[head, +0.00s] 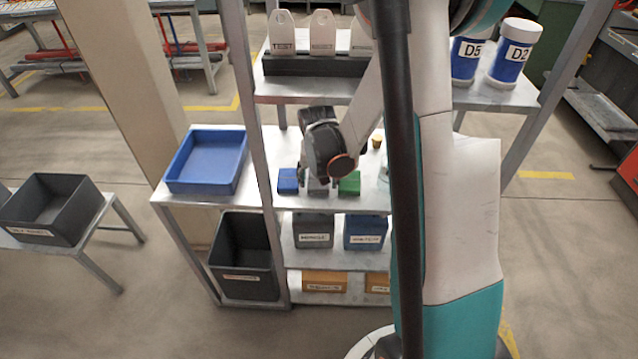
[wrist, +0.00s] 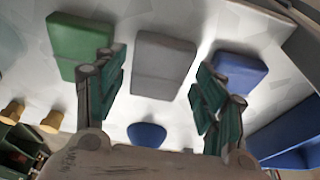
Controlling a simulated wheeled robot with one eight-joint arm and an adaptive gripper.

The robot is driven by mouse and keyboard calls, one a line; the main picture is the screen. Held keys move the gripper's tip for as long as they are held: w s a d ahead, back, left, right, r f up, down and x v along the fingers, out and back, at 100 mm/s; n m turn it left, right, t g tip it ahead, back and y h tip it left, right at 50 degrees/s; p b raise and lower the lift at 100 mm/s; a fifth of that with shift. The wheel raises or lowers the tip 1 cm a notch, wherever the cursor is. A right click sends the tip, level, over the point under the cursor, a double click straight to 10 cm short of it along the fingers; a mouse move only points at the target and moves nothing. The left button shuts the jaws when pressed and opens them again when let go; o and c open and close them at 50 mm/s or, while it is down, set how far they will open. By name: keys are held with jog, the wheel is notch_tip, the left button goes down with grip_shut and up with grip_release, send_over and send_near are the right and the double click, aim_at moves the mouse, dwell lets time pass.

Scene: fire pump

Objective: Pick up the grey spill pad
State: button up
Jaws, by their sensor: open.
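The grey spill pad (wrist: 163,64) lies flat on the shelf top, in the middle of the wrist view between a green pad (wrist: 80,45) and a blue pad (wrist: 238,73). In the head view the grey pad (head: 318,187) shows only in part under my gripper, between the blue pad (head: 288,180) and the green pad (head: 349,183). My gripper (wrist: 163,90) is open and empty. Its two fingers stand apart on either side of the grey pad, in the gaps beside the green and blue pads. I cannot tell how far the fingertips are above the shelf.
A blue tray (head: 207,162) stands at the left on the same shelf top (head: 262,200). A steel upright (head: 262,110) rises beside it. An upper shelf (head: 300,91) with white tags stands behind my arm. Small yellow-brown items (wrist: 50,122) and a round blue object (wrist: 147,134) lie near my gripper.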

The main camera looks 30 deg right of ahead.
jog(key=shift+w+d+f, duration=0.3)
jog(key=shift+w+d, duration=0.05)
jog(key=shift+w, duration=0.25)
jog(key=shift+f+b, duration=0.3)
jog(key=shift+b, duration=0.15)
jog(key=shift+f+b, duration=0.25)
jog(key=shift+b, duration=0.05)
jog(key=c, duration=0.7)
